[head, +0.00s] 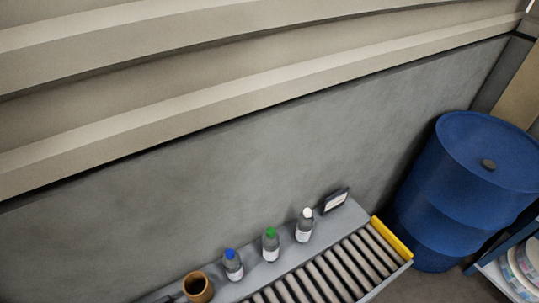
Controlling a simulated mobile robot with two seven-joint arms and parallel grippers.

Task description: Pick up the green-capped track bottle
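The green-capped bottle (270,245) stands upright on the grey ledge (256,278) along the back of a roller track. It is between a blue-capped bottle (233,265) on its left and a white-capped bottle (305,226) on its right. All three have pale labels and stand apart from each other. Neither of my grippers shows in the head view.
A brown cup (198,288) stands left of the bottles. A small dark-framed sign (335,201) is at the ledge's right end. The roller track (329,273) ends at a yellow stop (392,238). A blue drum (460,190) and a rack with reels (517,268) are at right. A grey wall is behind.

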